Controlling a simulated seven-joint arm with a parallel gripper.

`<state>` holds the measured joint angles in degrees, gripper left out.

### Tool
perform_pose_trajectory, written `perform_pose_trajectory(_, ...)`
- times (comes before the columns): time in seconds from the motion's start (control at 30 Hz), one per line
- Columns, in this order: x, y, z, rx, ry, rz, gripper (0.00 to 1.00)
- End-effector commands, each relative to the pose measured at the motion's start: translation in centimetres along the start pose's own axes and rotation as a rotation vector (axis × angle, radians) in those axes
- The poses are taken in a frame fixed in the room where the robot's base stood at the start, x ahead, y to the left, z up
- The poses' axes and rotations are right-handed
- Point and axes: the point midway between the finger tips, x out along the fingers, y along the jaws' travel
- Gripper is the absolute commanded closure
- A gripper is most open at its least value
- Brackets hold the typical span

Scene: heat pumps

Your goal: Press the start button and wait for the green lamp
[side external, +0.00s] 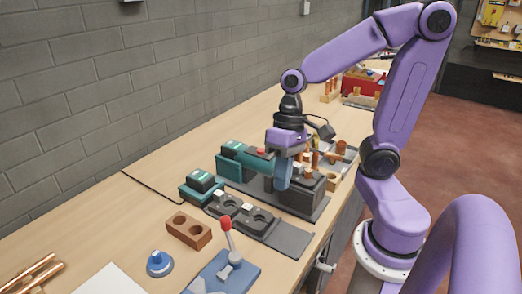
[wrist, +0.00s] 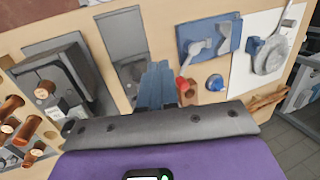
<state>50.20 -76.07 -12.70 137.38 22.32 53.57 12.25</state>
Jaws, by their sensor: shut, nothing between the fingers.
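My gripper (side external: 282,187) points down over the bench, its blue fingers together and empty, beside a dark block (side external: 309,187) on a grey plate. In the wrist view the shut fingers (wrist: 158,82) cover part of the scene behind them. A blue round knob (side external: 158,262) on a grey base stands at the near left; it also shows in the wrist view (wrist: 215,83). A small red part (side external: 262,152) sits by the teal unit (side external: 240,157) next to my gripper. I cannot tell which part is the start button, and I see no lit green lamp.
A lever with a red ball (side external: 226,224) rises from a blue plate. A brown block with two holes (side external: 188,230), a smaller teal unit (side external: 202,185) and dark round sockets (side external: 240,212) lie nearby. Copper parts (wrist: 12,106) crowd the wrist view's left. A brick wall (side external: 90,90) runs behind.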

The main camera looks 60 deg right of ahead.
Motion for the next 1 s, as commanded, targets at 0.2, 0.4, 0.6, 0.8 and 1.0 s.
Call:
perform_pose_trajectory(0.2,-1.8,1.3,-3.8,0.353,0.051,-0.126,1.00)
perform_pose_trajectory(0.4,-3.9,3.4,-7.2,0.661,0.105,-0.255,1.00)
perform_pose_trajectory(0.6,-6.4,6.4,-10.3,0.959,0.170,-0.399,1.00)
perform_pose_trajectory(0.8,-9.2,10.1,-12.8,1.225,0.241,-0.549,1.00)
perform_pose_trajectory(1.0,-11.2,13.1,-14.1,1.396,0.294,-0.658,1.00)
